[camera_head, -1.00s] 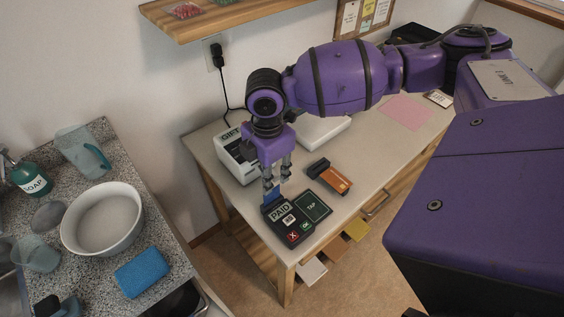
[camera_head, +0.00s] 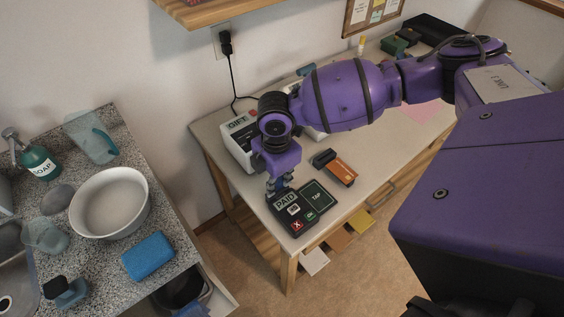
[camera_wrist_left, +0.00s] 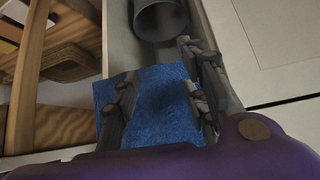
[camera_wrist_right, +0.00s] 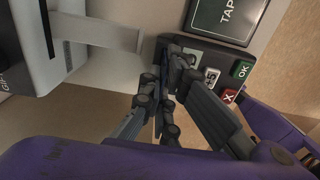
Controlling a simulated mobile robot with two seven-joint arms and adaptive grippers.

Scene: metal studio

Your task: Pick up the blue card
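My right gripper (camera_head: 278,188) is at the back edge of the black card terminal (camera_head: 317,198), which reads PAID and TAP. In the right wrist view its fingers (camera_wrist_right: 165,85) are close together, beside the terminal's keys. A thin dark-blue sliver (camera_wrist_right: 158,122) between them looks like the blue card seen edge-on; the rest of the card is hidden by the fingers. In the left wrist view my left gripper (camera_wrist_left: 160,105) has its fingers apart over a blue cloth-like piece (camera_wrist_left: 165,85); it does not show clearly in the head view.
A white GIFT device (camera_head: 237,140) stands behind left. On the left counter are a white bowl (camera_head: 108,204) and a blue sponge (camera_head: 148,257). An open drawer (camera_head: 216,288) holds a dark pot.

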